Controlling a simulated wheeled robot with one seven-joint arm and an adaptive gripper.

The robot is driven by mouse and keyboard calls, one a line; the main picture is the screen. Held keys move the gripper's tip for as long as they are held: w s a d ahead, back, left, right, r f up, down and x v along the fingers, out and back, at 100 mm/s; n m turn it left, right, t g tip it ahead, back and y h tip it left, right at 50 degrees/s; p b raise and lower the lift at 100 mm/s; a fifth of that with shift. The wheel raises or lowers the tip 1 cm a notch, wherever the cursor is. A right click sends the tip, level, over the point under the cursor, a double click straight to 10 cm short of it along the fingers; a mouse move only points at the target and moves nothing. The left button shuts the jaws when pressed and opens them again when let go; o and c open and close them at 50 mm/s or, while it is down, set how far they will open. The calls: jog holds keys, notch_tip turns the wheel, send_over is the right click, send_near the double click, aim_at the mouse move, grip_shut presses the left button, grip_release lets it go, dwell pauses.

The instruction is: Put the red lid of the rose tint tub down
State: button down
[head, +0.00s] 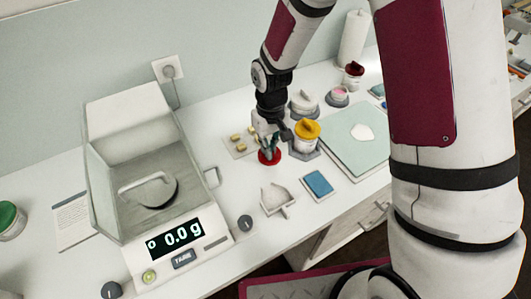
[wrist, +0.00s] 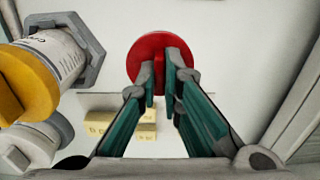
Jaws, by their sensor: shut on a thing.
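The red lid (head: 269,157) is under my gripper (head: 269,143) in the head view, over the white counter between the small yellow blocks and the yellow-lidded tub. In the wrist view the round lid (wrist: 141,62) is at the fingertips, and my gripper (wrist: 163,82) is shut on its raised grip. The lid looks roughly level and very low; I cannot tell whether it touches the counter. A small open tub with pink contents (head: 340,93), probably the rose tint tub, stands farther back to the right.
The yellow-lidded tub (head: 307,131) stands close right of the lid. Yellow blocks (head: 236,138) lie to its left. A scale (head: 170,235) reading 0.0 g is at left. A red-lidded jar (head: 353,72) stands behind.

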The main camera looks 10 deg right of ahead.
jog(key=shift+w+a, duration=0.35)
jog(key=shift+a, duration=0.15)
jog(key=shift+f+p, duration=0.45)
jog(key=shift+f, duration=1.35)
jog(key=shift+f, duration=0.1)
jog(key=c, duration=1.8)
grip_release()
jog(key=shift+f, duration=0.1)
jog(key=shift+o, duration=0.2)
